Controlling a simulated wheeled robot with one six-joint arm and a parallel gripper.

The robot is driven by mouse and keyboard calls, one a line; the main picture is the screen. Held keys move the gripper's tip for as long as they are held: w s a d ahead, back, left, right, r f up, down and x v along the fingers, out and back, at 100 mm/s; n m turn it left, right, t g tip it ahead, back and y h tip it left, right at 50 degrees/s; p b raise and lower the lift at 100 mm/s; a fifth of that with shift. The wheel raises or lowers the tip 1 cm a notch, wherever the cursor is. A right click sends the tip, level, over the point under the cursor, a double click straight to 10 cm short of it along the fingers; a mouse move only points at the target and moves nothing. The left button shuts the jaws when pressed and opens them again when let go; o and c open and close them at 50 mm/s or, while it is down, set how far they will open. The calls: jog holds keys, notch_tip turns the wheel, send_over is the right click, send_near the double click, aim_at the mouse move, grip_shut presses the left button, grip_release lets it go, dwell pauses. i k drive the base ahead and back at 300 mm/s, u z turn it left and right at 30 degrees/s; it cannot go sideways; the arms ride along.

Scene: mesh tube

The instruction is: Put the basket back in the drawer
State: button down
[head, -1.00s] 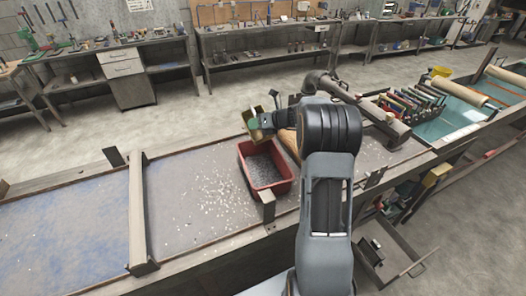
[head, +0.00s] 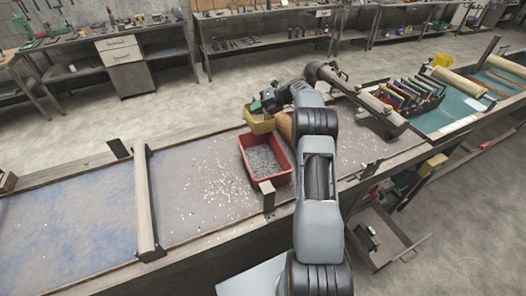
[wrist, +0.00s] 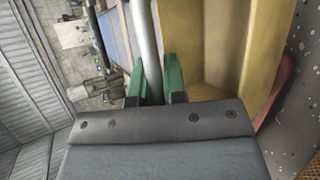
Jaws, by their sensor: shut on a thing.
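A yellow basket (head: 259,124) hangs from my gripper (head: 266,104) at the back edge of the red tub (head: 287,175). In the wrist view the basket (wrist: 222,42) fills the right of the picture, open side towards the camera.
The red tub holds grey pellets, and pale bits lie scattered on the bench (head: 200,190) around it. A large grey pipe-like tool (head: 365,98) lies behind my arm. A rack of coloured books or files (head: 413,92) stands right. A wooden divider (head: 146,200) crosses the bench at left.

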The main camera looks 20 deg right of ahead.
aim_at(378, 232)
jog(key=k, duration=1.5)
